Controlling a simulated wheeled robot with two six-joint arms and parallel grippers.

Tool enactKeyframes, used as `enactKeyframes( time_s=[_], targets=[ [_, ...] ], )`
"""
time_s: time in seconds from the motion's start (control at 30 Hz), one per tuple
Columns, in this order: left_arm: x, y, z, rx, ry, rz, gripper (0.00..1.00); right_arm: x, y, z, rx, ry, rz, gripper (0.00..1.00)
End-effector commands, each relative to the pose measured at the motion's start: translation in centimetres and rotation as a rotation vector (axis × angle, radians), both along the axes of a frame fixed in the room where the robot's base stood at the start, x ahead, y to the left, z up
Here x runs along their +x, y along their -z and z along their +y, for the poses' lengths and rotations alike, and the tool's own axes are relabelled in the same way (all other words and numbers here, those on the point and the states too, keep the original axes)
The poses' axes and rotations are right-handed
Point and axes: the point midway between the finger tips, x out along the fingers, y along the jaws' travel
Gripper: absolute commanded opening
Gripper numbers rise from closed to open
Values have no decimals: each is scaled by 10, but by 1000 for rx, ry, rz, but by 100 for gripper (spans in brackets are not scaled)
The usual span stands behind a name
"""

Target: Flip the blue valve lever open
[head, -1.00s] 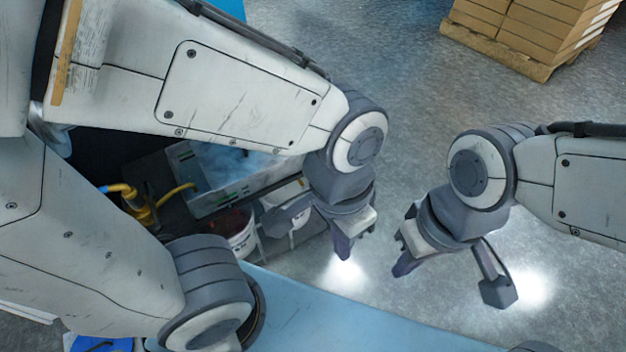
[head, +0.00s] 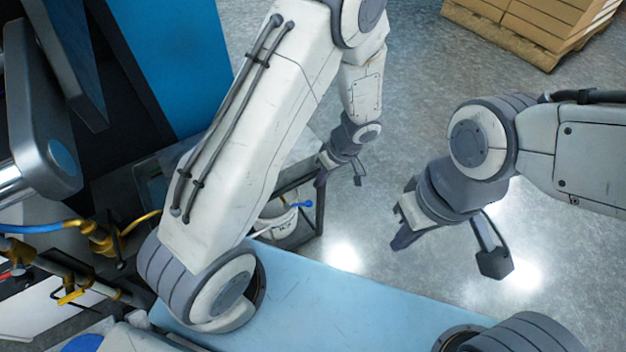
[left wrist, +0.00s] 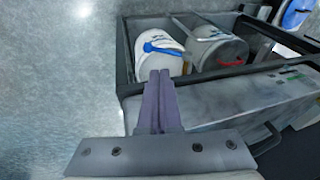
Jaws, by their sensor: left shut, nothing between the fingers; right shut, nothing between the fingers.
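My left gripper (head: 320,180) is shut and empty, held out over the far end of a dark frame. In the left wrist view its two fingers (left wrist: 160,100) lie together, pointing toward a white bucket. A blue, lever-like piece (left wrist: 163,50) lies across that bucket just beyond the fingertips in the picture; I cannot tell whether they touch. A small blue piece (head: 301,204) shows by the bucket in the head view too. I cannot tell whether it is the valve lever. My right gripper (head: 402,238) is shut and empty above the open floor.
The dark frame (head: 318,212) holds the white bucket (head: 277,222) and a grey bucket (left wrist: 218,50) with a red piece. Pipes at left carry a yellow lever (head: 70,296) and a blue hose (head: 32,228). Stacked cartons (head: 545,25) stand at the back right.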

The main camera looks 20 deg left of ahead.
Motion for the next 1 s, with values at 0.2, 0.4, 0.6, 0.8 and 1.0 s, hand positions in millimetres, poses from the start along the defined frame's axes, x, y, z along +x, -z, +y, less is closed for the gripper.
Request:
enactKeyframes(
  time_s=[0.2, 0.4, 0.6, 0.8, 1.0],
  targets=[
    [3, 19, 9, 14, -90, -17, 0, 0, -1, 0, 0, 0, 0, 0],
    [3, 19, 7, 14, -88, -18, 0, 0, -1, 0, 0, 0, 0, 0],
    [2, 28, 10, 15, -87, -16, 0, 0, 4, 0, 0, 0, 0, 0],
    [-2, 61, 22, 16, -90, -12, 0, 0, 17, 0, 0, 0, 0, 0],
    [-4, 94, 34, 15, -89, -14, 0, 0, 29, 0, 0, 0, 0, 0]
  ],
)
